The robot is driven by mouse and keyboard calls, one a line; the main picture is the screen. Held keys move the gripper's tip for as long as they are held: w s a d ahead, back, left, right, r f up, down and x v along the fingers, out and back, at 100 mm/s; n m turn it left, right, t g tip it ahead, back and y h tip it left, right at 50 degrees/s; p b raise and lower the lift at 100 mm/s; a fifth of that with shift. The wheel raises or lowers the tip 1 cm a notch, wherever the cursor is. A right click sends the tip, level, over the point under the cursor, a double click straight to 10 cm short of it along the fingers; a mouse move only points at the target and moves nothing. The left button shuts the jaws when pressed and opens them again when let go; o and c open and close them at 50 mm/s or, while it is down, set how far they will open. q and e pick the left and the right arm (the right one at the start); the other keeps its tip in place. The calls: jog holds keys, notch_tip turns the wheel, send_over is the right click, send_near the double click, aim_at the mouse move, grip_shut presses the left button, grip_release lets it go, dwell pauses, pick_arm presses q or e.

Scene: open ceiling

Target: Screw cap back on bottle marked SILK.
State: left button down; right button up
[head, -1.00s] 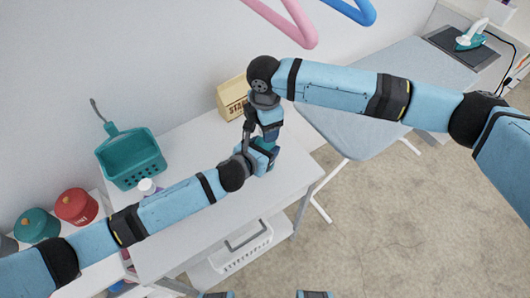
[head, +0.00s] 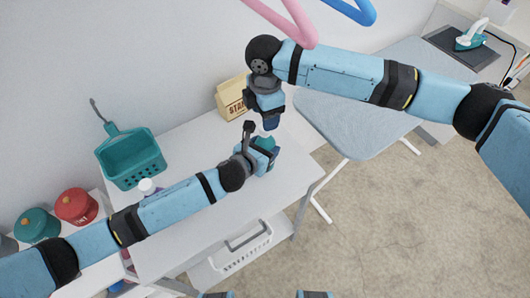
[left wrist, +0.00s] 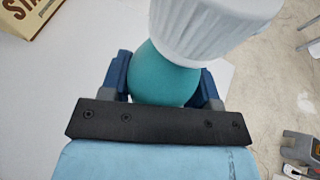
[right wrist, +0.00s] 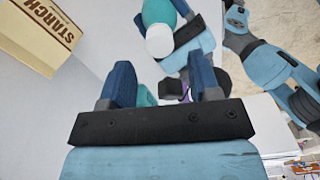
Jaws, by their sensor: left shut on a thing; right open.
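My left gripper (head: 264,152) is shut on a teal bottle (left wrist: 165,78) above the white table. The bottle also shows in the head view (head: 268,143) and the right wrist view (right wrist: 158,12). A white ribbed cap (left wrist: 212,28) is at the bottle's top end, covering part of it in the left wrist view; it also shows in the right wrist view (right wrist: 160,41). I cannot tell whether it is fully seated. No SILK lettering is visible. My right gripper (right wrist: 161,78) is open and empty, just above the bottle in the head view (head: 270,124).
A STARCH box (head: 231,98) stands at the table's back. A teal basket (head: 131,160), a small white-capped bottle (head: 147,187) and red (head: 76,206) and green (head: 37,225) canisters are at left. An ironing board (head: 360,105) stands right. Hangers (head: 285,20) hang above. The table front (head: 190,240) is clear.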

notch_tip(320, 180, up, 3)
jog(key=shift+r+n, duration=0.2)
jog(key=shift+n, duration=0.8)
jog(key=shift+f, duration=0.1)
send_over(267, 143)
jog(key=w, duration=0.2)
jog(key=shift+s+a+f, duration=0.1)
jog(key=shift+a+f, duration=0.05)
jog(key=shift+f, duration=1.8)
jog(key=shift+s+a+f, duration=0.1)
jog(key=shift+f, duration=1.85)
jog(key=shift+c, duration=0.5)
jog(key=c, duration=0.9)
jog(key=shift+o, duration=0.2)
jog(key=shift+m, duration=1.7)
jog(key=o, duration=1)
jog(key=shift+r, duration=0.1)
